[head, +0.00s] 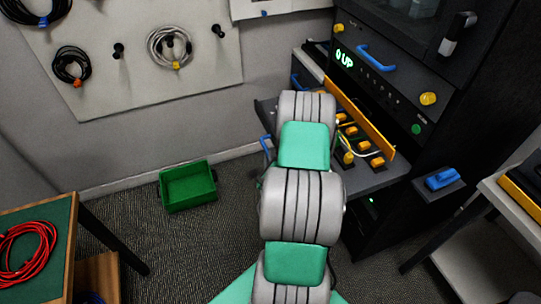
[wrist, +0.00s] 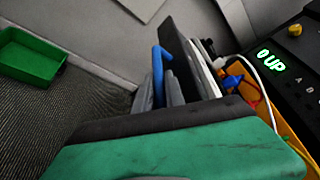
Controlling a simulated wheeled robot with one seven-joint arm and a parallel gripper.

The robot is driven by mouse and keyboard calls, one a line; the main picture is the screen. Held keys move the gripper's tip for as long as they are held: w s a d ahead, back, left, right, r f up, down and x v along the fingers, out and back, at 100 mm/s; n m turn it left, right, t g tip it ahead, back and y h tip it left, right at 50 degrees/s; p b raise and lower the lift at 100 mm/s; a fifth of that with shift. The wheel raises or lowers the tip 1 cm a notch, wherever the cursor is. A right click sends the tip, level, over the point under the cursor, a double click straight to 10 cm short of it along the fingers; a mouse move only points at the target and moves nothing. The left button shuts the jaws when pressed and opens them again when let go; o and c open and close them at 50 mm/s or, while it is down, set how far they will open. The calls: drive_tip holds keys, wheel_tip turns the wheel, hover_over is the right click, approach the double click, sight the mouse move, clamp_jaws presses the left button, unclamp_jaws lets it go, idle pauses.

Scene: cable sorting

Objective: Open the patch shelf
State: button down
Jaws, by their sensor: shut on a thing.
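The patch shelf (head: 373,180) is a dark tray standing out from the black rack, with an orange rail (head: 350,108) and yellow connectors on it. Its dark front panel (wrist: 187,53) shows in the wrist view, with a blue handle (wrist: 157,72) on its near side. Part of this handle also shows left of my arm in the head view (head: 266,146). My gripper (wrist: 170,88) is shut on the blue handle, its grey fingers partly hidden by my green wrist. In the head view my arm covers the gripper and part of the shelf.
The rack display (head: 344,58) reads "0 UP". A green bin (head: 188,186) sits on the floor at left. A table with a red cable (head: 27,250) is at lower left. A small ledge with a blue object (head: 442,179) is at right.

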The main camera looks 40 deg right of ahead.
drive_tip(key=c, duration=1.4)
unclamp_jaws()
drive_tip(key=shift+s, duration=0.1)
drive_tip(key=shift+s+a+b, duration=0.2)
drive_tip(key=shift+b, duration=0.25)
drive_tip(key=b+v, duration=0.3)
drive_tip(key=v, duration=0.4)
drive_tip(key=shift+b, duration=0.4)
drive_tip(key=shift+r, duration=0.15)
drive_tip(key=w+a+r+n+y+p, duration=0.1)
drive_tip(key=w+a+r+n+y, duration=0.3)
drive_tip(key=a+n, duration=0.45)
drive_tip(key=w+a+r+n+y+p, duration=0.1)
drive_tip(key=w+a+r+n+y, duration=0.1)
drive_tip(key=w+a+n+y, duration=0.55)
drive_tip(key=s+a+r+n+g+p, duration=0.1)
drive_tip(key=s+a+r+n+g, duration=0.3)
drive_tip(key=s+n, duration=0.4)
drive_tip(key=s+a+r+n+g+h+p, duration=0.1)
drive_tip(key=s+a+r+n+g, duration=0.3)
drive_tip(key=s+a+r+n, duration=0.2)
drive_tip(key=s+r+n, duration=0.1)
drive_tip(key=s+n, duration=0.1)
drive_tip(key=shift+a+n+g, duration=0.3)
drive_tip(key=shift+g, duration=0.1)
